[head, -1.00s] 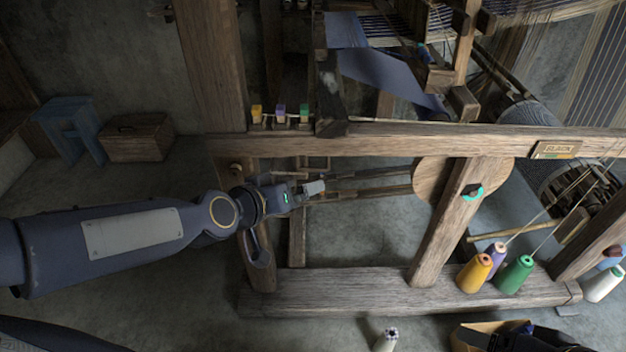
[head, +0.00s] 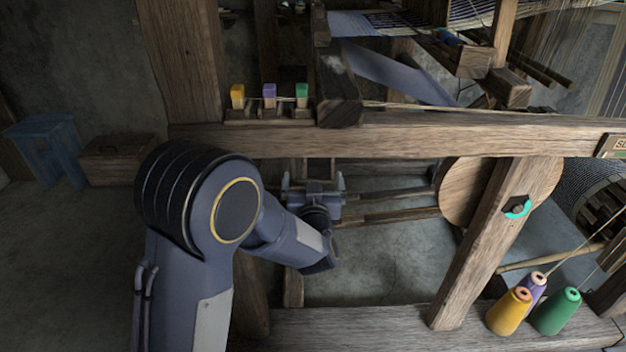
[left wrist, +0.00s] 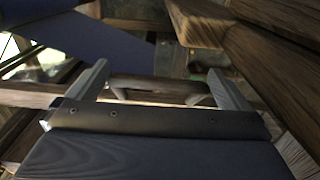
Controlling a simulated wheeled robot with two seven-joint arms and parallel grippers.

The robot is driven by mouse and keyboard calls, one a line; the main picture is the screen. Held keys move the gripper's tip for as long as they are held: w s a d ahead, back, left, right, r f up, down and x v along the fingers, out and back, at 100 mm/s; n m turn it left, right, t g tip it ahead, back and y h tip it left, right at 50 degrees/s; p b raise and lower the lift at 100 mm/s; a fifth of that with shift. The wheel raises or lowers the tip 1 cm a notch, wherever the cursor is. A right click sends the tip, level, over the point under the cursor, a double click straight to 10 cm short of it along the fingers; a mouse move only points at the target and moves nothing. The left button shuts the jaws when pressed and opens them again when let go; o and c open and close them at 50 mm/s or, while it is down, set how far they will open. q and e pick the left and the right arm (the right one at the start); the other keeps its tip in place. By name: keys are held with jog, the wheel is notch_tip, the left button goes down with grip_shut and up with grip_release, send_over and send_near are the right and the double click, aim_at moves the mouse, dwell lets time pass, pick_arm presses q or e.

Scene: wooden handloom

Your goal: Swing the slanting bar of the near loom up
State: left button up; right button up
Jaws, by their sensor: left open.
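My left gripper (head: 313,180) is in the head view below the loom's long front beam (head: 400,135). Its fingers point up and away, apart and empty. In the left wrist view the open fingers (left wrist: 160,76) stand on either side of a short wooden crosspiece (left wrist: 155,88), which shows between their tips; I cannot tell whether they touch it. Two slanting wooden bars (head: 392,214) run from beside the gripper to a round wooden disc (head: 462,195). I cannot tell which piece is the slanting bar. My right gripper is not in view.
A leaning post (head: 480,245) with a teal-ringed knob stands right of the gripper. Yellow (head: 508,312), purple and green thread cones stand on the lower beam. Small coloured blocks (head: 269,96) sit above the front beam. A blue stool (head: 48,145) and a wooden box (head: 117,160) stand far left.

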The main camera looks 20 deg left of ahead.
pick_arm(q)
jog(key=shift+x, duration=0.95)
jog(key=c, duration=1)
jog(key=r+n, duration=0.1)
jog(key=r, duration=0.2)
jog(key=shift+w+d+r+n+p, duration=0.1)
jog(key=shift+d+n+p, duration=0.25)
jog(key=shift+d+n, duration=0.05)
jog(key=shift+c, duration=0.2)
jog(key=o, duration=1)
jog(key=shift+o, duration=0.2)
jog(key=p+v, duration=0.1)
jog(key=v, duration=0.6)
jog(key=shift+s, duration=0.4)
